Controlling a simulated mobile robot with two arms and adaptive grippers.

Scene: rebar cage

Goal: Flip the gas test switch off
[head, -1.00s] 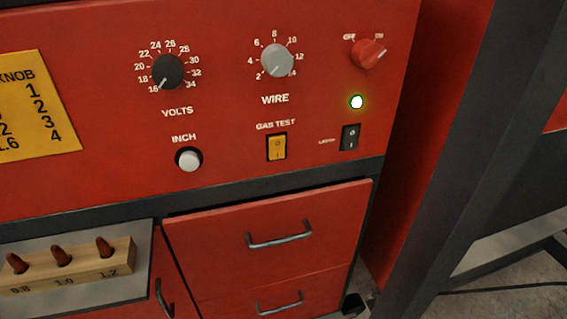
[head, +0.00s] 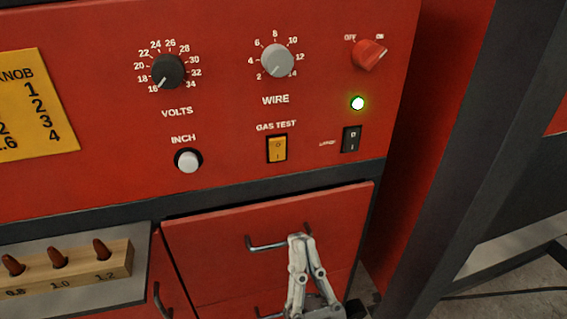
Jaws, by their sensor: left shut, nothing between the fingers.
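The gas test switch (head: 277,149) is a yellow rocker in a dark frame, low on the red panel under the "GAS TEST" label. Its marks are too small to tell its position surely. My left gripper (head: 301,238) is at the bottom of the picture, below the switch and in front of the upper drawer. Its fingers point up, shut and empty, apart from the switch. They hide part of the drawer handle. My right gripper is out of view.
The black rocker switch (head: 351,139), lit green lamp (head: 358,103), red on/off knob (head: 369,54) and white inch button (head: 188,160) are nearby. Below are the drawer handle (head: 264,246) and a wooden block (head: 80,270) with copper-coloured tips. A dark post (head: 470,150) stands at right.

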